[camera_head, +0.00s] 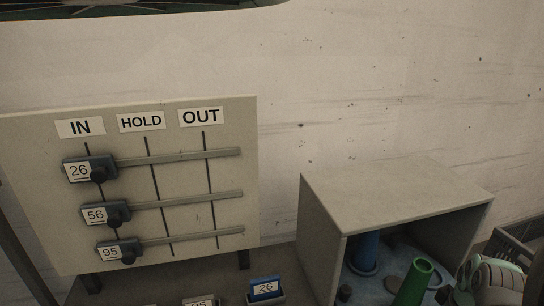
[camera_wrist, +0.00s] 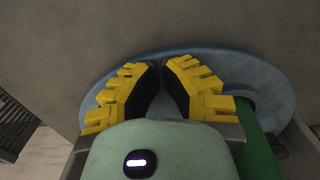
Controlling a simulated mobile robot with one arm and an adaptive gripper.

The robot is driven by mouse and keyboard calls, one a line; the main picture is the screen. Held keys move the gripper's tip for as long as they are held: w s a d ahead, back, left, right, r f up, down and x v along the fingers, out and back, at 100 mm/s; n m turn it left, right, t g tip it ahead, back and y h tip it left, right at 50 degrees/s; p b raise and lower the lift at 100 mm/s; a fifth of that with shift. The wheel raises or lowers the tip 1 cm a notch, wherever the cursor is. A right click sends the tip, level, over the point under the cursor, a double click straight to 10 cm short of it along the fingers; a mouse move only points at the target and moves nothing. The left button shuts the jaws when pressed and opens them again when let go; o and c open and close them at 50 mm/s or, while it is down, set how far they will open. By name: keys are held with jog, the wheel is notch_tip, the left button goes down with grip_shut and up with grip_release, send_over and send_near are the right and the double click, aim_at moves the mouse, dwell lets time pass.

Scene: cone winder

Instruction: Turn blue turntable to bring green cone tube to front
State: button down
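The blue turntable (camera_head: 370,290) lies inside a grey box, partly hidden by its walls. It also shows in the wrist view as a pale blue disc (camera_wrist: 220,62). The green cone tube (camera_head: 413,283) stands on it, right of the blue cone tube (camera_head: 364,252). In the wrist view a green tube (camera_wrist: 258,155) shows at lower right, partly hidden behind my gripper. My gripper (camera_wrist: 161,68) has black and yellow fingers over the disc. Their tips lean close together with a narrow gap and nothing visible between them. Whether they touch the turntable is unclear.
The grey box (camera_head: 395,190) has a top and side walls around the turntable. A board (camera_head: 130,185) with IN, HOLD and OUT sliders stands at left. Numbered blocks, including a blue 26 (camera_head: 265,289), sit at the bottom. A dark crate (camera_head: 510,246) is at right.

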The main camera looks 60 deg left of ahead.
jog(key=shift+d, duration=0.1)
jog(key=w+b, duration=0.2)
jog(key=shift+d+f+b, duration=0.1)
jog(key=shift+f+b, duration=0.2)
jog(key=shift+b, duration=0.05)
jog(key=shift+w+d+r+b, duration=0.1)
jog(key=shift+w+b, duration=0.45)
jog(key=shift+b, duration=0.05)
jog(key=shift+r, duration=0.2)
